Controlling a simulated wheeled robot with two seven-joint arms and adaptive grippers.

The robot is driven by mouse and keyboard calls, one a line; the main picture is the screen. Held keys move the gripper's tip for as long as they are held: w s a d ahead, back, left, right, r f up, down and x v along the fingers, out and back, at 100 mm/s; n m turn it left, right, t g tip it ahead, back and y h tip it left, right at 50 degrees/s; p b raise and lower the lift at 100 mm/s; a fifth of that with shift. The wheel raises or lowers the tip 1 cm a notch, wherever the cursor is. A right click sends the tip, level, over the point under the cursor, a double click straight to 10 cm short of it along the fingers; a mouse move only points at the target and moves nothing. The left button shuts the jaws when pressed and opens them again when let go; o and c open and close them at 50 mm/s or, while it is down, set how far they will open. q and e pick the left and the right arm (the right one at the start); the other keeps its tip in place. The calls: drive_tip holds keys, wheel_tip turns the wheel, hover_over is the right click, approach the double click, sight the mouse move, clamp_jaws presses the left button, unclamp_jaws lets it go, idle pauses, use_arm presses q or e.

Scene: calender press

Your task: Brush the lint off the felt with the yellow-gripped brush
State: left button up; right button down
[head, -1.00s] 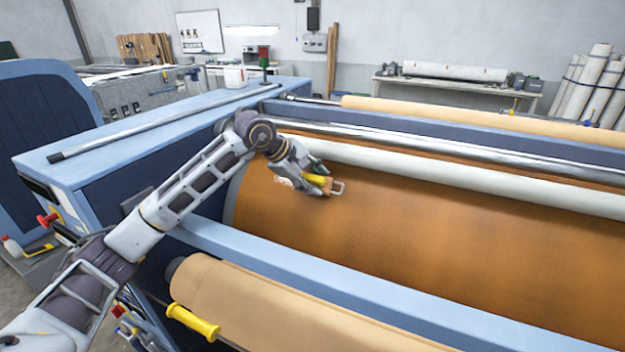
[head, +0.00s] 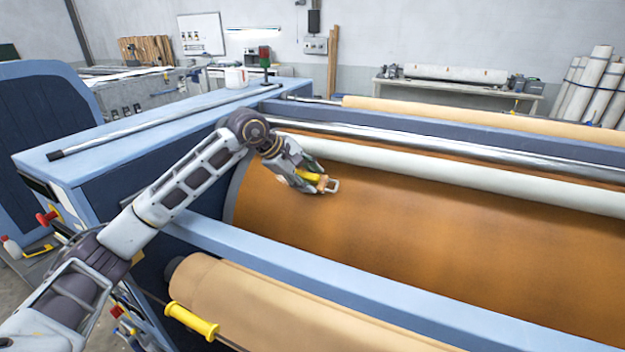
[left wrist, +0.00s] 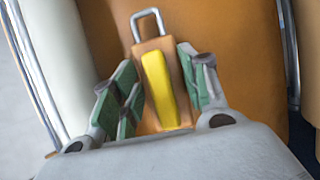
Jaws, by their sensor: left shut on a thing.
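The brush (head: 322,180) has a yellow grip, an orange-brown block and a metal loop at its end. My left gripper (head: 312,178) is shut on it, low over the orange-brown felt (head: 440,240) on the big roller, near the roller's left end. In the left wrist view the brush (left wrist: 160,85) sits between the green-padded fingers of the gripper (left wrist: 160,88), its loop pointing away over the felt (left wrist: 235,50). The brush's underside is hidden, so I cannot tell whether it touches the felt. No pale lint shows on the visible felt. My right gripper is not in view.
A pale roller (head: 450,172) and a shiny metal bar (head: 400,138) run behind the felt. A blue beam (head: 330,278) crosses in front, with a tan roll (head: 270,310) and a yellow handle (head: 192,320) nearer. The felt to the right is clear.

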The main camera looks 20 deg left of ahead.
use_arm(q)
drive_tip(key=shift+w+a, duration=0.15)
drive_tip(key=shift+a, duration=0.7)
drive_tip(key=shift+w+a+b, duration=0.15)
drive_tip(key=shift+a+b, duration=0.15)
drive_tip(key=shift+a, duration=0.55)
drive_tip(key=shift+w+a+b, duration=0.1)
drive_tip(key=shift+a+b, duration=0.2)
drive_tip(key=shift+a, duration=0.55)
drive_tip(key=shift+a, duration=0.1)
drive_tip(key=shift+a, duration=0.4)
drive_tip(key=shift+w+a+r+b, duration=0.1)
drive_tip(key=shift+a+b, duration=0.05)
drive_tip(key=shift+a, duration=0.45)
drive_tip(key=shift+w+a+b, duration=0.1)
drive_tip(key=shift+a+b, duration=0.05)
drive_tip(key=shift+a, duration=0.45)
drive_tip(key=shift+w+a, duration=0.15)
drive_tip(key=shift+a, duration=0.7)
drive_tip(key=shift+w+a, duration=0.1)
drive_tip(key=shift+a, duration=0.7)
